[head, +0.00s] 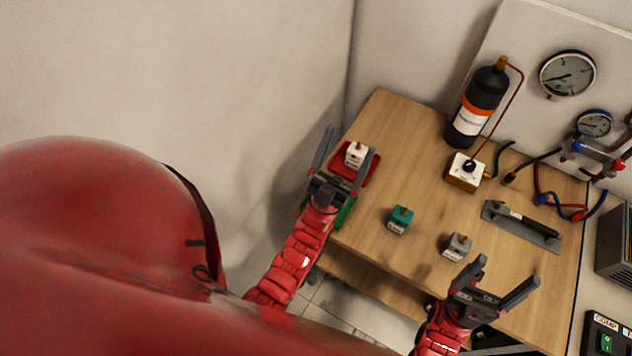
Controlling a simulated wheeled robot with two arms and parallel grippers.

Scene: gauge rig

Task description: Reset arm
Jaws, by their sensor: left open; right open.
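My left gripper (345,160) is open at the left end of the wooden table (385,135). A white block with a brown top (355,154) shows between its fingers, on a red tray (372,165); I cannot tell whether the fingers touch it. My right gripper (506,274) is open and empty near the table's front edge at the lower right. A teal block (400,219) and a grey block (457,246) stand apart on the table between the two grippers. A green thing (345,212) is partly hidden under my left gripper.
A black bottle with an orange band (477,108) stands at the back, its copper tube running to a white-topped box (466,171). A grey plate with a handle (521,226) lies at the right. Gauges (567,74) and hoses (560,208) are at the back right.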

